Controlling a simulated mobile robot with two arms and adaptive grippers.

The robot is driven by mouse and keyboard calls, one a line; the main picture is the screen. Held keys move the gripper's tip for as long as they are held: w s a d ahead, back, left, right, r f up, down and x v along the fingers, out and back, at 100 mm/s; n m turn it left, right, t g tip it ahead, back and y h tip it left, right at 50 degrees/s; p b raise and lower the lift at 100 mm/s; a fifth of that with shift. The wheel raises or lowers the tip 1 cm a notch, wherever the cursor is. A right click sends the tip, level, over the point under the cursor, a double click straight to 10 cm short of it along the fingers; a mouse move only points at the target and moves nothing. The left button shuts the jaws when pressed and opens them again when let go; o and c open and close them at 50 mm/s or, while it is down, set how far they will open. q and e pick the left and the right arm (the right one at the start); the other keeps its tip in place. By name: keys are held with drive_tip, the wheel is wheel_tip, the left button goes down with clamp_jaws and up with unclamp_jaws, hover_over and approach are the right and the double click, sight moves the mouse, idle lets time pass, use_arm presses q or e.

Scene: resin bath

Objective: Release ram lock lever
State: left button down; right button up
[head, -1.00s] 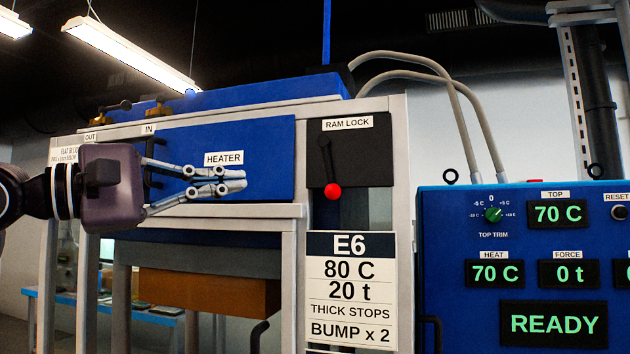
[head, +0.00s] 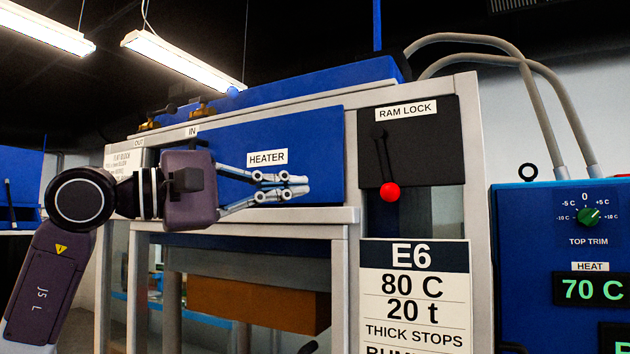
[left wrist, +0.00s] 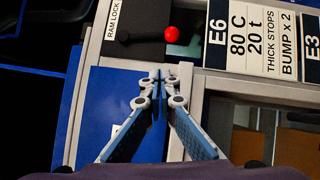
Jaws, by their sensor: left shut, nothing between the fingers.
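The ram lock lever (head: 381,148) is a black arm with a red ball knob (head: 389,191) at its lower end. It hangs down, slightly tilted, on a black panel (head: 437,155) under the RAM LOCK label (head: 407,111). In the left wrist view the red knob (left wrist: 172,34) is at the top, beyond the fingertips. My left gripper (head: 300,188) is shut and empty in front of the blue HEATER panel (head: 235,125), its tips pointing right, left of the knob and apart from it. My right gripper is not in view.
The E6 sign (head: 414,295) is mounted below the lever. A blue control box (head: 538,255) with a green TOP TRIM dial (head: 588,216) stands at right. Grey frame posts (head: 475,200) border the lever panel. The space between my fingertips and the knob looks clear.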

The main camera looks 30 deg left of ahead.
use_arm(q)
drive_tip(key=p, duration=0.2)
approach(368, 181)
drive_tip(key=w, duration=0.2)
drive_tip(key=p+x, duration=0.1)
drive_tip(key=x, duration=0.2)
drive_tip(key=shift+d+r, duration=0.2)
drive_tip(key=shift+d, duration=0.1)
drive_tip(key=shift+w+d+r+p, duration=0.15)
drive_tip(key=shift+d+p, duration=0.6)
drive_tip(key=shift+d, duration=1.05)
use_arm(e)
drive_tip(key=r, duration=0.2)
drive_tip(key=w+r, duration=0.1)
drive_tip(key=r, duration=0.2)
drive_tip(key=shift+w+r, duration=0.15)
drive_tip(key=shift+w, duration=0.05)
use_arm(q)
drive_tip(key=shift+a, duration=0.1)
drive_tip(key=shift+w, duration=0.1)
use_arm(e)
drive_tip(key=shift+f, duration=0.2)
use_arm(q)
drive_tip(key=shift+d, duration=0.3)
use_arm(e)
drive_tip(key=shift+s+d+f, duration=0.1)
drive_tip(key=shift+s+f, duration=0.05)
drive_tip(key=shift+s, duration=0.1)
